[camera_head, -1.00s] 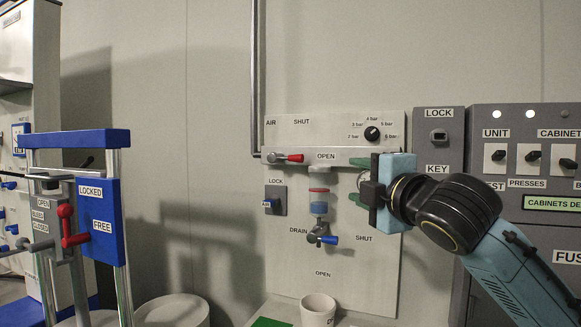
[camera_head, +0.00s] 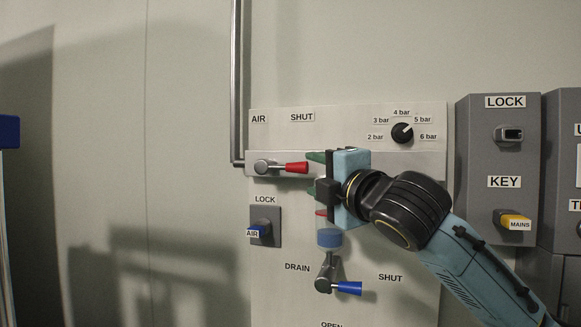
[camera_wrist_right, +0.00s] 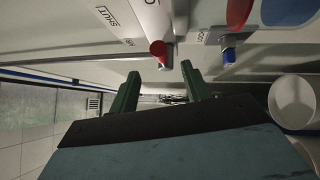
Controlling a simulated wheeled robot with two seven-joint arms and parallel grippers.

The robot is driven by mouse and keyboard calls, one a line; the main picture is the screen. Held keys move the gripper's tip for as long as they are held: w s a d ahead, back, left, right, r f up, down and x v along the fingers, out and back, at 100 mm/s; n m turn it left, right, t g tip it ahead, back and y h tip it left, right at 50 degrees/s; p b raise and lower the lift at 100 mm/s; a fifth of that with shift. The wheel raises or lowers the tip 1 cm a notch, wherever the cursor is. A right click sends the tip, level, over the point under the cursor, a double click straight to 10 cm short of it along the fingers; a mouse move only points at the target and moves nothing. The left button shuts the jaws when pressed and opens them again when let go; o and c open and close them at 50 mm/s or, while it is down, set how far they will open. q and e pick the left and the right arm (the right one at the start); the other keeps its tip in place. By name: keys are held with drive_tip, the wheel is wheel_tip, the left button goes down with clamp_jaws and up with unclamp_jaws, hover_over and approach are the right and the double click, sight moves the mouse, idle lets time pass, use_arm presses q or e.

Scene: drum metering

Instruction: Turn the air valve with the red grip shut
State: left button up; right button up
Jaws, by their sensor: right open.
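The air valve's red grip (camera_head: 296,168) lies level, pointing right from its grey hub (camera_head: 265,167) on the white panel. The SHUT label (camera_head: 302,117) is above it. My right gripper (camera_head: 311,173) is open just right of the grip's end, its green fingers pointing left, one higher and one lower. In the right wrist view the grip's red end (camera_wrist_right: 157,49) shows just beyond the gap between the open fingers (camera_wrist_right: 160,80). It looks not held; whether a finger touches it I cannot tell. My left gripper is out of view.
Below the valve are the AIR lock (camera_head: 262,226) and the blue-gripped drain valve (camera_head: 347,288). The pressure knob (camera_head: 401,132) is at upper right. A grey pipe (camera_head: 236,80) runs up at the left. A grey key box (camera_head: 503,160) stands right. The wall left is clear.

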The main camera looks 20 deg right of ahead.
sight(298, 168)
drive_tip(key=x, duration=1)
drive_tip(key=shift+f, duration=0.1)
clamp_jaws()
